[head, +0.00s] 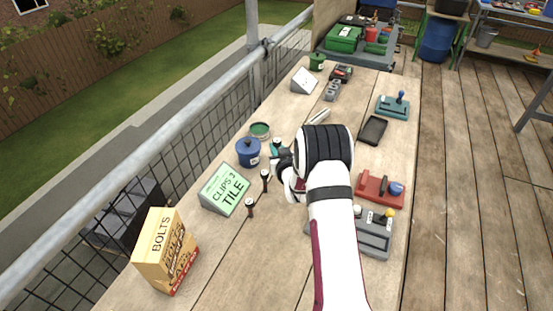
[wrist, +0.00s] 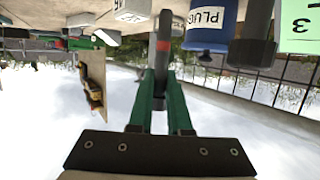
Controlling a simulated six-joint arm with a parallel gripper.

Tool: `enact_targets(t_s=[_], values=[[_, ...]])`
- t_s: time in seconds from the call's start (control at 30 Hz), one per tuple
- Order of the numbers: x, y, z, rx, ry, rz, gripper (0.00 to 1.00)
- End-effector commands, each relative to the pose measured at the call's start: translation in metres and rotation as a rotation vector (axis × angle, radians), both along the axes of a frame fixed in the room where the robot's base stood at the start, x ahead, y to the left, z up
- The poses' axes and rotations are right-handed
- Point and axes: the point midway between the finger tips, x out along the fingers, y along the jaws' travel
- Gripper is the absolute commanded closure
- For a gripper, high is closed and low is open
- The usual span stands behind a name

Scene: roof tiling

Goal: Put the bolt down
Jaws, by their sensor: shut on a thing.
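The bolt is a grey shaft with a red band; it shows upright between my fingers in the wrist view (wrist: 163,48). My gripper (wrist: 161,85) has green fingers and is shut on it. In the head view my gripper (head: 278,154) is beside the blue lidded pot (head: 248,153), mostly hidden by my arm. The wrist view is upside down; the bench top runs along its upper edge, and the bolt's end reaches up to it. I cannot tell whether it touches the bench. Two dark bolts with pale tops stand on the bench nearer the front (head: 265,179) (head: 249,208).
An open green tin (head: 260,130) is behind the pot. A red device (head: 380,188), grey control box (head: 374,236) and black tray (head: 373,130) lie to the right.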

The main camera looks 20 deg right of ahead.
Motion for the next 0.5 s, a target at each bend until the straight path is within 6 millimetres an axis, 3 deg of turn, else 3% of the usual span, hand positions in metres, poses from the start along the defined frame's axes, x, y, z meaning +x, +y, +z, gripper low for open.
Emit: enact_targets(t_s=[0.2,0.5], values=[[0.002,0.002,-0.038,0.000,0.003,-0.001,1.00],[0.002,0.002,-0.042,-0.001,0.001,-0.001,1.00]])
